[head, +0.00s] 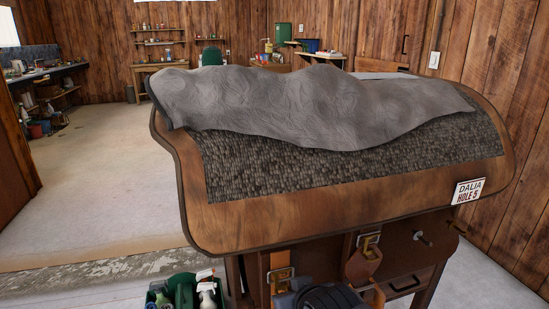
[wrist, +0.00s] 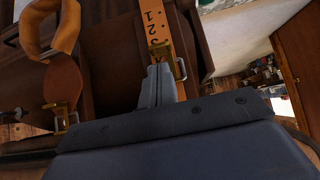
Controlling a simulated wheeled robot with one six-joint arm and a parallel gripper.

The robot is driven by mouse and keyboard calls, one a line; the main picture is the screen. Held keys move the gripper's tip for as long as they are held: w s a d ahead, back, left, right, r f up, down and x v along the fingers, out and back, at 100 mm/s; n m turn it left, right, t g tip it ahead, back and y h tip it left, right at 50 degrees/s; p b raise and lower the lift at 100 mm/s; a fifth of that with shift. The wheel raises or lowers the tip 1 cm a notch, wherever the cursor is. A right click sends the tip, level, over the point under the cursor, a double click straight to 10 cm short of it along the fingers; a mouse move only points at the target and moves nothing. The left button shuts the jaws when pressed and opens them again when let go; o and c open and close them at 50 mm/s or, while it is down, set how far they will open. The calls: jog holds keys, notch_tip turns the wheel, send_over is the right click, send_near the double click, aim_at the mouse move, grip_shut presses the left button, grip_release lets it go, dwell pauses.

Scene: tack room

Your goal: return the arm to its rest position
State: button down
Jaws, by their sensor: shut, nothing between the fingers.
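My gripper (wrist: 159,84) shows in the wrist view as two grey fingers closed together, with nothing between them. The dark blue part of my arm shows at the bottom of the head view, low in front of the wooden stand. The fingers cannot be made out there.
A brown saddle-shaped stand (head: 300,214) fills the middle, bearing a dark woven pad (head: 260,165) and a draped grey cloth (head: 250,100). A sign (head: 468,191) hangs at its right. A green crate of bottles (head: 183,292) is at lower left. Floor at left is clear.

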jog(key=r+g+p, duration=0.1)
jog(key=g+p, duration=0.1)
jog(key=p, duration=0.3)
jog(key=w+r+g+h+p, duration=0.1)
jog(key=r+g+p, duration=0.1)
jog(key=p, duration=0.4)
jog(key=shift+w+a+r, duration=0.1)
jog(key=shift+a+r, duration=0.1)
jog(key=shift+r, duration=0.05)
jog(key=shift+w+g, duration=0.1)
jog(key=shift+g, duration=0.3)
jog(key=shift+f, duration=0.1)
